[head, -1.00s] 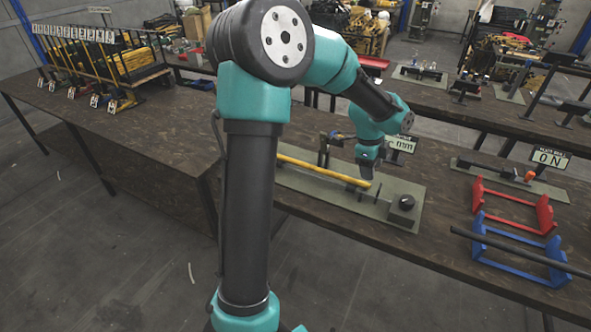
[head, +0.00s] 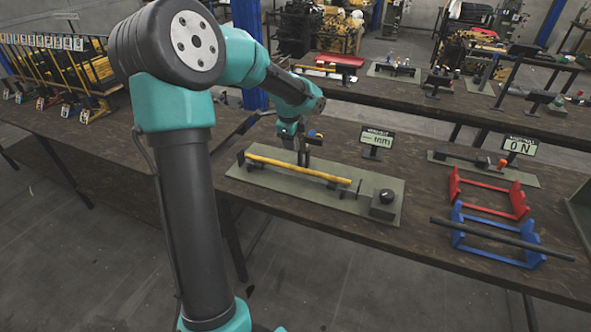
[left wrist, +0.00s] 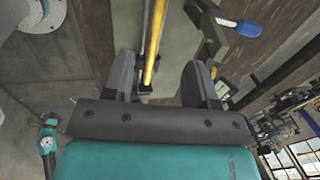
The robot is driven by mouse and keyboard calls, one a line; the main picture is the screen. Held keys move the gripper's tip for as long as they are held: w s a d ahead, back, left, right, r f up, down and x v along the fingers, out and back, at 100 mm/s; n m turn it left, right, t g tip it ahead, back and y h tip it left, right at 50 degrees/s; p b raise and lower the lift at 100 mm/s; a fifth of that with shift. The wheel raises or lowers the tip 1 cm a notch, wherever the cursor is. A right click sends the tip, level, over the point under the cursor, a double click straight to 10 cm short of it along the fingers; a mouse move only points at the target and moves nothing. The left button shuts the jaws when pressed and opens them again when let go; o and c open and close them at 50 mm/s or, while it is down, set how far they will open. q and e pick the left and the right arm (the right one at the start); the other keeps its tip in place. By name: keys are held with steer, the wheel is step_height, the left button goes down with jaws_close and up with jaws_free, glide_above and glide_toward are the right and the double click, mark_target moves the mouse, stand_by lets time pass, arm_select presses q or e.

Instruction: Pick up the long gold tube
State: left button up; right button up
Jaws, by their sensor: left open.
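The long gold tube (head: 325,175) lies along the olive measuring fixture (head: 384,236) on the table in the head view. It also shows in the left wrist view (left wrist: 154,42), running away between the fingers. My left gripper (head: 303,158) is near the middle of the tube, pointing down. In the left wrist view my left gripper (left wrist: 158,78) is open, with one finger on each side of the tube's line. The head view does not show clearly how far the fingertips are from the tube. My right gripper is not in view.
A display reading mm (head: 376,141) stands behind the fixture. Red (head: 487,193) and blue (head: 497,236) cradles stand to the right; a dark rod (head: 500,238) lies on the blue one. A blue-handled part (left wrist: 248,28) shows in the wrist view.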

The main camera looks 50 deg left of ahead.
arm_select(q)
glide_above(296, 167)
steer(key=s, duration=0.1)
steer(key=s+x, duration=0.1)
steer(key=x, duration=0.7)
steer(key=shift+s+d+f, duration=0.25)
steer(key=shift+d+f, duration=0.25)
steer(key=shift+d, duration=0.2)
steer(key=shift+x, duration=2.65)
steer(key=shift+s+a, duration=0.1)
jaws_close()
